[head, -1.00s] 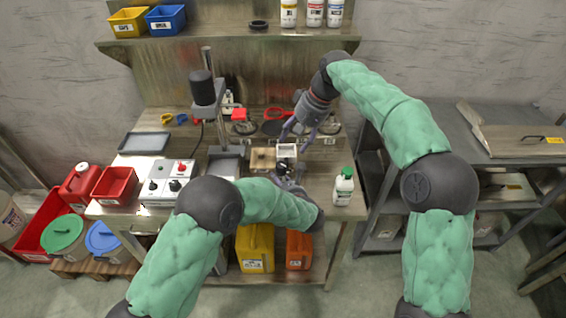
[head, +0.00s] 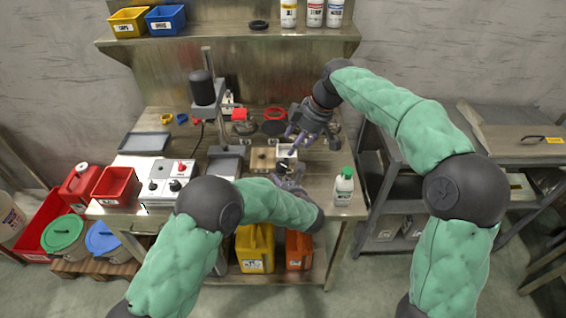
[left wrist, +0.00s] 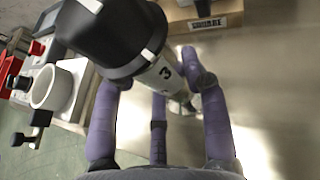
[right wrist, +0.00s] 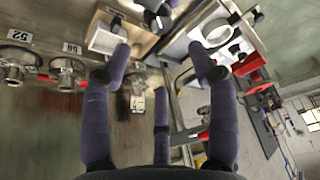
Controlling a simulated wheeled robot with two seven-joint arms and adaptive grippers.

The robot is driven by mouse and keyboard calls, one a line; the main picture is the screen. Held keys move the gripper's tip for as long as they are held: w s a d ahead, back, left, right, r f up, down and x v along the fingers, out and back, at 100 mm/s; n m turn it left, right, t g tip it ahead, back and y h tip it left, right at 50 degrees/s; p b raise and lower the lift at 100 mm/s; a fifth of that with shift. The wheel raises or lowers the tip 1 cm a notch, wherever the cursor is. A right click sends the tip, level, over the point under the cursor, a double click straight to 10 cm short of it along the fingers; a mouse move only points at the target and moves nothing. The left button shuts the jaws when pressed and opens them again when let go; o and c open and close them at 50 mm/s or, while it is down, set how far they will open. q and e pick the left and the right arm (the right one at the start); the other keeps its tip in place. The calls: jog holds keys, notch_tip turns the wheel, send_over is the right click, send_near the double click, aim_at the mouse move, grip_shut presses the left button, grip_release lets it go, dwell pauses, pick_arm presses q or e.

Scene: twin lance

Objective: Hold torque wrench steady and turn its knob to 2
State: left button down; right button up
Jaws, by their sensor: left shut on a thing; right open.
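The torque wrench has a light grey body (left wrist: 167,73) marked with a 3 and a wide black knob (left wrist: 115,38) with white marks. In the left wrist view the body lies between the fingers of my left gripper (left wrist: 158,75), which is shut on it. In the head view my left gripper (head: 287,177) holds it above the front of the bench, and the dark knob (head: 282,166) shows small. My right gripper (head: 291,137) is open and empty, just behind and above the knob. In the right wrist view the knob (right wrist: 156,19) is beyond the open fingertips (right wrist: 160,50), apart from them.
A wooden block (head: 262,159) and a small white open box (head: 287,151) stand close by the grippers. A black-topped press stand (head: 204,92) and a white control box (head: 166,183) are to the left. A green-capped bottle (head: 344,187) stands at the right front of the bench.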

aim_at(281, 165)
jog(key=x, duration=1.1)
jog(key=shift+f, duration=0.1)
jog(key=shift+a, duration=0.15)
jog(key=c, duration=1.1)
